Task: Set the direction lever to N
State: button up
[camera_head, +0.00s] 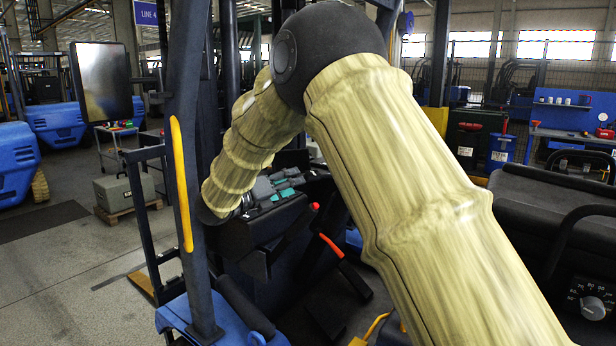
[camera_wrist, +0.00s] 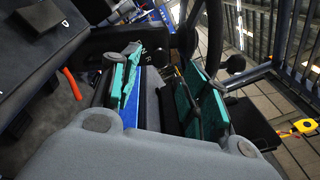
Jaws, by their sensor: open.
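A black round knob (camera_wrist: 236,63) on a stalk shows just to the right of the fingers, near a dark curved rim like a steering wheel (camera_wrist: 214,35). The head view shows a red knob (camera_head: 314,206) right of the gripper.
An orange-red handle (camera_head: 331,246) stands below the gripper, also in the wrist view (camera_wrist: 71,83). A dark upright post (camera_head: 188,160) with a yellow grab bar is at the left. A black panel with a dial (camera_head: 592,307) is at the right. Open floor lies left.

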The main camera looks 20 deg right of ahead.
aim_at(305, 178)
jog(key=p+x, duration=0.2)
jog(key=x, duration=0.5)
jog(key=shift+d, duration=0.15)
jog(key=shift+c, duration=0.3)
grip_shut()
